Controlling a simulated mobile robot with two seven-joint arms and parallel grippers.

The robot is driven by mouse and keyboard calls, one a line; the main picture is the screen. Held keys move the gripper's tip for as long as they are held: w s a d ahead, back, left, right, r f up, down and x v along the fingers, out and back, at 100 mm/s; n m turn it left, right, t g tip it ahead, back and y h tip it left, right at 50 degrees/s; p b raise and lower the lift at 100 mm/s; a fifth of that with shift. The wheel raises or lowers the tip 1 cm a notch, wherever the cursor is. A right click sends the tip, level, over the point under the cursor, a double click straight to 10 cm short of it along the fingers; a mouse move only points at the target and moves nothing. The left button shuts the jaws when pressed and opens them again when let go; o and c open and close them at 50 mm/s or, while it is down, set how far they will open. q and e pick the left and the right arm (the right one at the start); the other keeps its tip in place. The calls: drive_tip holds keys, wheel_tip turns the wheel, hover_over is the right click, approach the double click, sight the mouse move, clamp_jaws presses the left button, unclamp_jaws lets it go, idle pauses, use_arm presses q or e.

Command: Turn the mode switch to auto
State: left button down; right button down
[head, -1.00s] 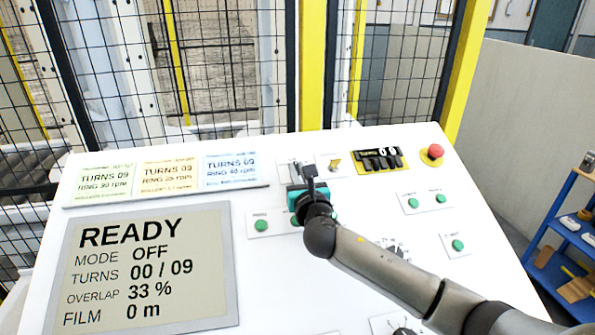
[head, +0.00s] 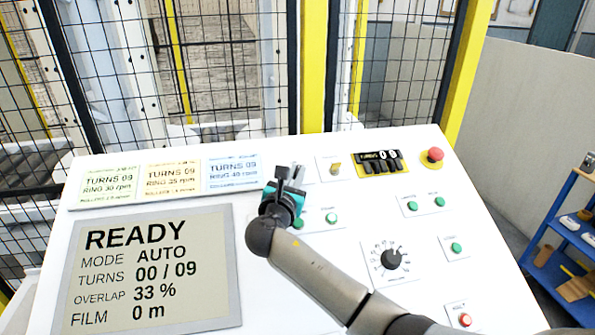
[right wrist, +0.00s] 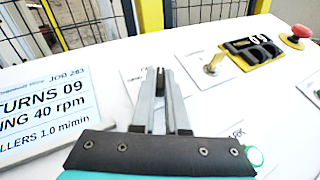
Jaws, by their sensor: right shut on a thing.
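The display screen (head: 160,272) on the sloped white console reads READY, MODE AUTO, turns 00 / 09. My right gripper (head: 298,172) is at the mode switch's plate (head: 311,174), near the top middle of the console. In the right wrist view its two grey fingers (right wrist: 160,84) are shut on the dark handle of the mode switch (right wrist: 160,76), which they mostly hide. The switch's labels are too small and partly covered to read. My left gripper is not in view.
A black dial (head: 391,259) and several green buttons are lower right. A mesh fence (head: 220,70) stands behind.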

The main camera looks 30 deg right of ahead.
drive_tip(key=shift+w+a+f+m+g+h, duration=0.1)
drive_tip(key=shift+m+g+h, duration=0.45)
drive_tip(key=shift+m+g, duration=0.4)
drive_tip(key=shift+a+f+m+g+h, duration=0.1)
drive_tip(key=shift+m+g+h, duration=0.45)
drive_tip(key=shift+m+g, duration=0.4)
drive_tip(key=shift+m, duration=0.3)
drive_tip(key=c, duration=0.9)
unclamp_jaws()
drive_tip(key=shift+r, duration=0.1)
drive_tip(key=b+v, duration=0.1)
drive_tip(key=v, duration=1.4)
drive_tip(key=shift+a, duration=0.1)
drive_tip(key=shift+w, duration=0.1)
